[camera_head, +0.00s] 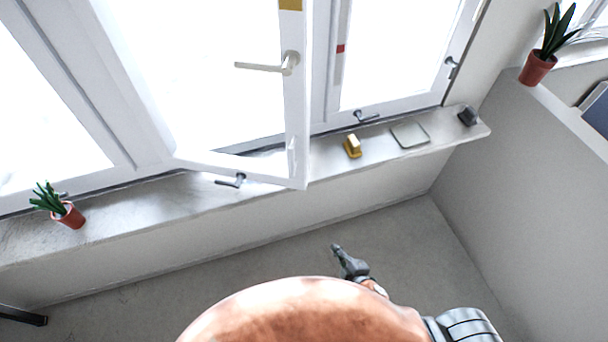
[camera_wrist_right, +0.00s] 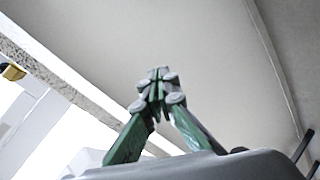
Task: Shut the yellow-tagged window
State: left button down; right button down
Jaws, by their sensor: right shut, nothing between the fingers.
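The yellow-tagged window (camera_head: 299,110) is a white-framed sash that stands open, swung out over the sill into the room. Its yellow tag (camera_head: 291,4) shows at the top edge of the head view. Its lever handle (camera_head: 287,64) points left in the picture. My right gripper (camera_head: 337,249) is below the sill over the floor, apart from the sash. It is shut and empty, and its fingertips meet in the right wrist view (camera_wrist_right: 158,75). My left gripper is not in view.
The sill (camera_head: 150,203) holds a potted plant (camera_head: 68,213) at left, a yellow object (camera_head: 352,146), a pale flat square (camera_head: 410,134) and a dark object (camera_head: 468,116). A red-tagged window (camera_head: 340,48) beside it looks closed. A grey side wall (camera_head: 510,150) stands at right.

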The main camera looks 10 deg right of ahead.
jog(key=w+a+r+n+t+y+p, duration=0.1)
jog(key=a+r+n, duration=0.1)
jog(key=r, duration=0.7)
jog(key=w+a+r+n+t+y, duration=0.1)
jog(key=a+r+n+t, duration=0.15)
jog(key=r, duration=0.65)
jog(key=n+t+y+p, duration=0.1)
jog(key=n+y, duration=0.1)
jog(key=n, duration=0.1)
send_near(297, 171)
jog(key=s, duration=0.8)
jog(key=p+x, duration=0.1)
jog(key=x, duration=0.3)
jog(key=d+p+x, duration=0.1)
jog(key=x, duration=0.3)
jog(key=w+d+p+x, duration=0.1)
jog(key=x, duration=0.4)
jog(key=shift+d+r+p, duration=0.15)
jog(key=shift+p, duration=0.15)
jog(key=shift+w, duration=0.1)
